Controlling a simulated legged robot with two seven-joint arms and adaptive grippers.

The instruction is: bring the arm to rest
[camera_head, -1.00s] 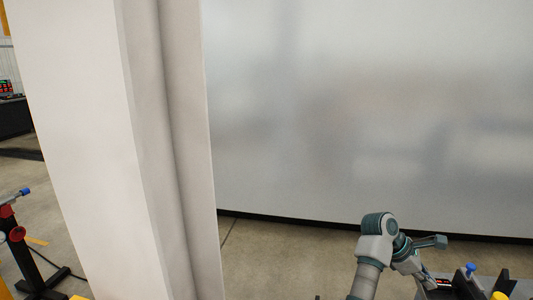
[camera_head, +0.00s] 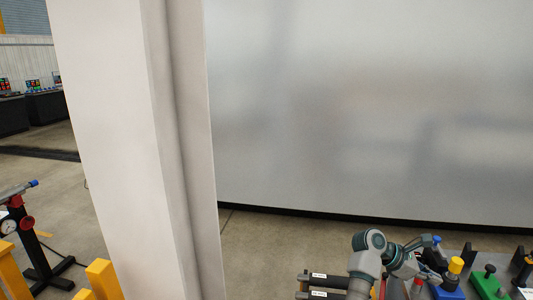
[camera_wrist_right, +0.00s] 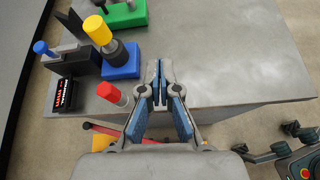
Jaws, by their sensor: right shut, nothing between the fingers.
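My right arm comes up from the bottom of the head view, bent at a grey and teal joint. My right gripper (camera_head: 428,274) is at the lower right there, small and partly hidden among the things on the table. In the right wrist view, the right gripper (camera_wrist_right: 160,92) is shut and empty, its blue-padded fingers together over the grey table (camera_wrist_right: 215,68). My left gripper is not in view.
Near the fingers are a red-topped peg (camera_wrist_right: 110,93), a yellow-topped post on a blue base (camera_wrist_right: 122,62), a green block (camera_wrist_right: 126,14) and a black box (camera_wrist_right: 63,95). The table right of the fingers is bare. A pale column (camera_head: 120,130) stands left.

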